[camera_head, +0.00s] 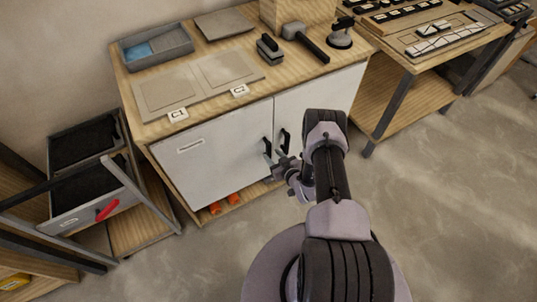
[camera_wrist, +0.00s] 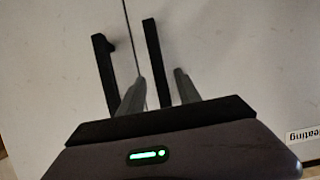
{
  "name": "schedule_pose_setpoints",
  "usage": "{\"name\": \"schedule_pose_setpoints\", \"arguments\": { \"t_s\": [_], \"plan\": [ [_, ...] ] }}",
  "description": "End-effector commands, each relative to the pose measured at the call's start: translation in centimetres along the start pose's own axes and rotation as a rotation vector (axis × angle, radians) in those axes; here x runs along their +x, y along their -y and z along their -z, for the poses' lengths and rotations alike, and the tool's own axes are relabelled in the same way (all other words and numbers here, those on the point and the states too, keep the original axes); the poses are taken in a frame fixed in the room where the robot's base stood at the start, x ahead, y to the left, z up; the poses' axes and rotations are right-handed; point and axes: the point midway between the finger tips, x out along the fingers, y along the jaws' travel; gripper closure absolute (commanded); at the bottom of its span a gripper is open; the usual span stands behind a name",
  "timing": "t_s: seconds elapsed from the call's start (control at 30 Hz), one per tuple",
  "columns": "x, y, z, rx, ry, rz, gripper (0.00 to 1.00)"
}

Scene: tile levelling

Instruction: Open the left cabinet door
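The cabinet's left door (camera_head: 215,155) is white, shut, and carries a small label. Its black upright handle (camera_head: 267,146) is by the door's right edge. The right door (camera_head: 318,98) is also shut, with its own black handle (camera_head: 285,139) close beside. My gripper (camera_head: 275,157) is at the left door's handle. The wrist view looks upside down: the left door's handle (camera_wrist: 156,62) shows between my two grey open fingers (camera_wrist: 160,82), and the right door's handle (camera_wrist: 103,72) lies outside them, left. I cannot tell whether a finger touches the handle.
The wooden worktop (camera_head: 215,105) above holds a grey tray (camera_head: 156,47), flat tiles (camera_head: 200,82), a mallet (camera_head: 305,42) and a suction cup (camera_head: 340,34). Orange items (camera_head: 233,198) lie under the left door. An open drawer unit (camera_head: 90,195) stands left. The floor (camera_head: 440,200) at right is clear.

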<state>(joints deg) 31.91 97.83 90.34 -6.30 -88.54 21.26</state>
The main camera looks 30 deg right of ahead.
Motion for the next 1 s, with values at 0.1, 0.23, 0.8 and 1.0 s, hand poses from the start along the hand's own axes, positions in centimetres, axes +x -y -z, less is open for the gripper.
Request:
{"name": "schedule_pose_setpoints", "arguments": {
  "t_s": [0.1, 0.23, 0.8, 1.0],
  "plan": [
    [2.4, 0.1, -0.3, 0.0, -0.001, 0.002, 0.6],
    [3.8, 0.0, -0.1, 0.0, -0.001, 0.001, 0.6],
    [4.3, 0.0, 0.1, 0.0, 0.001, 0.0, 1.0],
    [4.3, 0.0, 0.1, 0.0, 0.001, 0.001, 1.0]
  ]
}}
